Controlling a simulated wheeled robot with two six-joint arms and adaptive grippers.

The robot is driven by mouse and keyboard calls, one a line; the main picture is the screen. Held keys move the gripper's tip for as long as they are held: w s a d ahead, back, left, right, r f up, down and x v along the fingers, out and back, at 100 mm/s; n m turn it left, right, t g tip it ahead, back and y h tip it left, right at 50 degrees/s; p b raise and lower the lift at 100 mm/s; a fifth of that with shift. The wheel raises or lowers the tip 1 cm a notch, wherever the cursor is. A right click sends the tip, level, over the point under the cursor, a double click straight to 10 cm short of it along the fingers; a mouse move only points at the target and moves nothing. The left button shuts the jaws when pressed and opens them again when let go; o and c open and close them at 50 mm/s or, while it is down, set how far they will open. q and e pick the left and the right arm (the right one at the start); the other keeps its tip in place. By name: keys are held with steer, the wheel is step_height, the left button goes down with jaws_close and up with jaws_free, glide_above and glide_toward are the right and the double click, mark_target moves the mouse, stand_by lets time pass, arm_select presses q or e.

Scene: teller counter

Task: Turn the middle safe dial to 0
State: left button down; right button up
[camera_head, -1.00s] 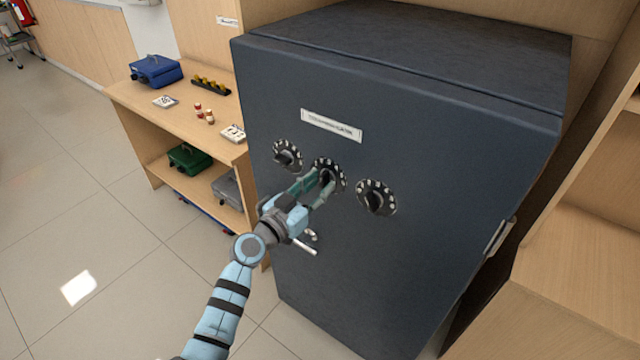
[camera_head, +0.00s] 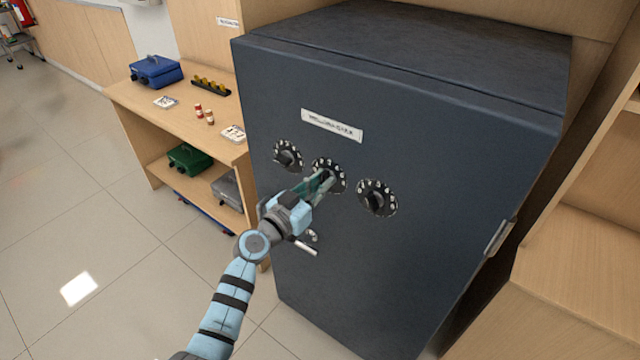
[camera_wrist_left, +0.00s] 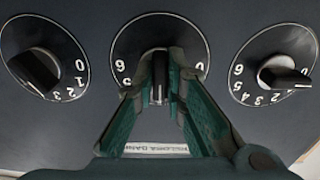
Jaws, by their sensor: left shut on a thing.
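The dark safe (camera_head: 400,130) has three round dials in a row on its front, black with white numbers. The middle dial (camera_head: 343,180) is partly hidden by my left gripper (camera_head: 322,178) in the head view. In the left wrist view, the middle dial (camera_wrist_left: 130,45) sits in the centre, and my left gripper (camera_wrist_left: 160,80) is shut on its black knob. The numbers at the knob's pointing end are hidden by the fingers. The left dial (camera_head: 288,156) and the right dial (camera_head: 377,198) stand free on either side. My right gripper is not in view.
A handle (camera_head: 305,247) sticks out of the safe below the dials. A white label (camera_head: 332,126) is above them. A wooden shelf unit (camera_head: 180,112) with a blue box (camera_head: 156,71) and a green box (camera_head: 189,159) stands at left.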

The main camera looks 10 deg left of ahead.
arm_select(q)
steer(key=shift+n, duration=0.3)
steer(key=n, duration=1.2)
steer(key=shift+n, duration=0.3)
steer(key=n+p, duration=0.1)
steer(key=n, duration=0.3)
steer(key=shift+n, duration=0.3)
steer(key=c, duration=1.6)
jaws_free()
steer(key=shift+c, duration=0.2)
